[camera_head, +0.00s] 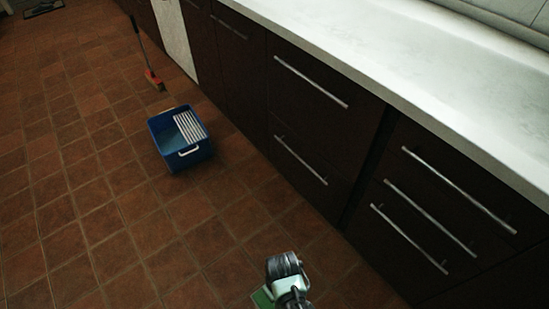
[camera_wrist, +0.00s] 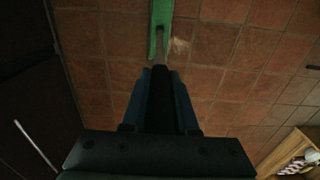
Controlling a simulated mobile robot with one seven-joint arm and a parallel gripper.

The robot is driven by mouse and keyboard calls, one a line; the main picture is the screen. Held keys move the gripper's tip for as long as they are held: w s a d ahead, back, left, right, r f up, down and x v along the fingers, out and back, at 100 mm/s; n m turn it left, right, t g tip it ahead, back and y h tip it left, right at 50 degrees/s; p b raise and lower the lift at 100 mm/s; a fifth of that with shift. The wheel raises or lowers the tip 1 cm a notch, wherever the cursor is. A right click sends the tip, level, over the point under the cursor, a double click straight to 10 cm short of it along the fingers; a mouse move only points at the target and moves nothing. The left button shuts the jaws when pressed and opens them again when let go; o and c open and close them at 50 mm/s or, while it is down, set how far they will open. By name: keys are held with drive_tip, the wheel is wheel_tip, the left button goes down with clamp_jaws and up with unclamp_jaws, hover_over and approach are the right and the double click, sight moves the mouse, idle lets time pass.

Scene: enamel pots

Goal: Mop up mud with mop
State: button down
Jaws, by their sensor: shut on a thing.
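My gripper (camera_wrist: 161,76) is shut on a mop, with the dark handle running between the fingers. The mop's green head (camera_wrist: 161,28) lies at or just above the floor tiles in the upper middle of the wrist view. In the head view, a corner of the green head (camera_head: 262,299) shows at the bottom edge, partly hidden by my arm. A small pale brownish smear (camera_wrist: 180,46) is on the tiles right beside the green head; I cannot tell for sure that it is the mud.
A blue bucket (camera_head: 172,163) with a white slatted insert stands on the tiles. A red-headed brush (camera_head: 153,79) leans at the dark cabinets (camera_head: 310,120), which line the right under a white counter (camera_head: 400,50). Floor to the left is clear. A wooden-edged object (camera_wrist: 285,150) shows lower right.

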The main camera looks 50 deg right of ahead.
drive_tip(key=w+a+r+p, duration=0.1)
drive_tip(key=a+p, duration=0.2)
drive_tip(key=a, duration=0.2)
drive_tip(key=w+a+r+p, duration=0.2)
drive_tip(key=a+p, duration=0.2)
drive_tip(key=a, duration=0.1)
drive_tip(key=shift+a+r, duration=0.15)
drive_tip(key=shift+r, duration=0.15)
drive_tip(key=shift+w, duration=0.1)
idle(0.4)
